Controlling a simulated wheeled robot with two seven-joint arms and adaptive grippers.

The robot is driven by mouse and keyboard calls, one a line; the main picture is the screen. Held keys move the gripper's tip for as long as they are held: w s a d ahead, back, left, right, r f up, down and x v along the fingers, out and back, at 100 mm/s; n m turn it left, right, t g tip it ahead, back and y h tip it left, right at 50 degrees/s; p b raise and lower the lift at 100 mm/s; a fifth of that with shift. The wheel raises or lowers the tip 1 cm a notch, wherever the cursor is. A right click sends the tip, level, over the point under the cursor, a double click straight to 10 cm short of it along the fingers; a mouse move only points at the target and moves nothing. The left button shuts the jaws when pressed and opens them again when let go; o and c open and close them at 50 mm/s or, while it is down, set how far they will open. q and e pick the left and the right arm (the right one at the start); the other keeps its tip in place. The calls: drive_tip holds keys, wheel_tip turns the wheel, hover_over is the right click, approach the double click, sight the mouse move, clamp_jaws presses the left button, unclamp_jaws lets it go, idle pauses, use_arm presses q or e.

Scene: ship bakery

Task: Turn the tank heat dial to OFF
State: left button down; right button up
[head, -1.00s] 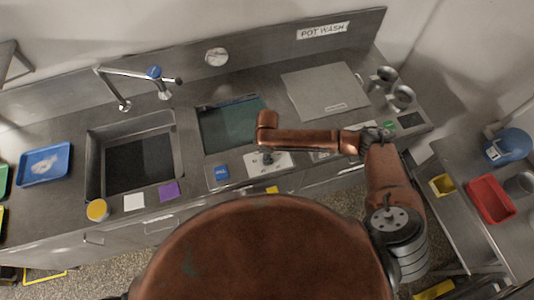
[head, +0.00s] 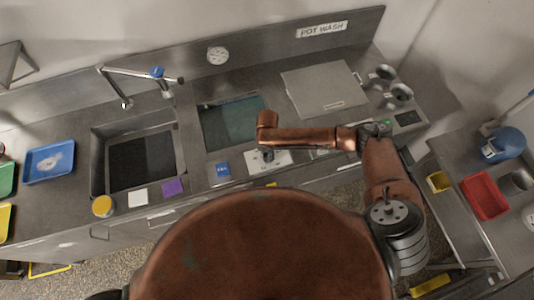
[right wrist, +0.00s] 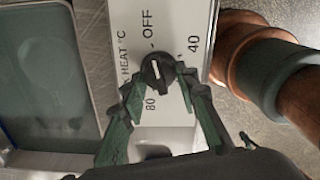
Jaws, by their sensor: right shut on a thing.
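The tank heat dial (right wrist: 157,70) is a small dark knob with a white pointer line on a white plate (right wrist: 167,110). The plate reads OFF above the knob, 40 to the right and 80 below left. The pointer line lies nearly upright, roughly in line with the OFF mark. My right gripper (right wrist: 158,83) is shut on the knob, one green-and-black finger on each side. In the head view the white plate (head: 283,158) lies in front of the tank (head: 232,124), and my right gripper (head: 267,155) covers the knob. My left gripper is not in view.
A sink (head: 141,162) with a tap (head: 125,100) is on the left. A metal lid (head: 324,89) and two cylindrical metal items (head: 400,93) stand to the right. A red tray (head: 484,196) sits on the side counter.

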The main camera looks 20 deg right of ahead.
drive_tip(key=shift+a+r, duration=0.1)
idle(0.3)
drive_tip(key=o, duration=1.1)
drive_tip(key=shift+o, duration=0.2)
wheel_tip(320, 180, up, 12)
